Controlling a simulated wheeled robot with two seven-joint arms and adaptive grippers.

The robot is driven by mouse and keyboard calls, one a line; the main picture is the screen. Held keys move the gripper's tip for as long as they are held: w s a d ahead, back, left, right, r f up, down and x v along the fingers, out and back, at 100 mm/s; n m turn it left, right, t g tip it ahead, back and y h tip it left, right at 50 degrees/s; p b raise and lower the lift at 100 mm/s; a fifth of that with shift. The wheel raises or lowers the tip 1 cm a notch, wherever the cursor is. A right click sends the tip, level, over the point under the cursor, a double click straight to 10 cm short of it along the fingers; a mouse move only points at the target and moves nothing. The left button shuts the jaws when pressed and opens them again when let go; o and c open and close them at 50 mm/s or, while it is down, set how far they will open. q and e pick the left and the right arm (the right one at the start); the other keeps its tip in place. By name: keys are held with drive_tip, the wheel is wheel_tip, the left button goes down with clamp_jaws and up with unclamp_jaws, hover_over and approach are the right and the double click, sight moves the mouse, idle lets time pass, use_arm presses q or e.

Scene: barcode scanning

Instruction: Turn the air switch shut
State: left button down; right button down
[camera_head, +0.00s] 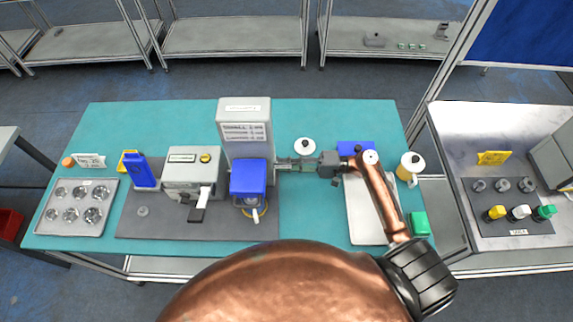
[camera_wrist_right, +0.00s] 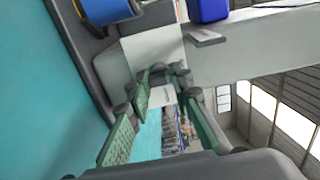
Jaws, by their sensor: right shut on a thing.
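A tall light-grey unit (camera_head: 244,115) with a label panel stands at the back of the grey base plate. A blue box (camera_head: 248,178) is on its front, with a white nozzle-like part below. My right gripper (camera_head: 281,165) reaches in from the right, level, with its tips at the unit's right side beside the blue box. In the right wrist view its fingers (camera_wrist_right: 168,76) converge against a pale grey body (camera_wrist_right: 152,48). They are shut on a small part there, mostly hidden by the fingertips. I cannot make out the air switch itself. My left gripper is out of view.
Left of the unit stand a grey box (camera_head: 180,165) with a yellow knob, a blue block (camera_head: 145,172) and a tray of round parts (camera_head: 105,187). A white kettle-like pot (camera_head: 305,147) stands close behind my right gripper. A pale tray (camera_head: 362,215) lies under my right arm.

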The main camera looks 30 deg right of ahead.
drive_tip(key=c, duration=1.7)
unclamp_jaws()
drive_tip(key=shift+c, duration=0.2)
drive_tip(key=v, duration=0.7)
drive_tip(key=shift+s+d, duration=0.15)
drive_tip(key=shift+d, duration=0.1)
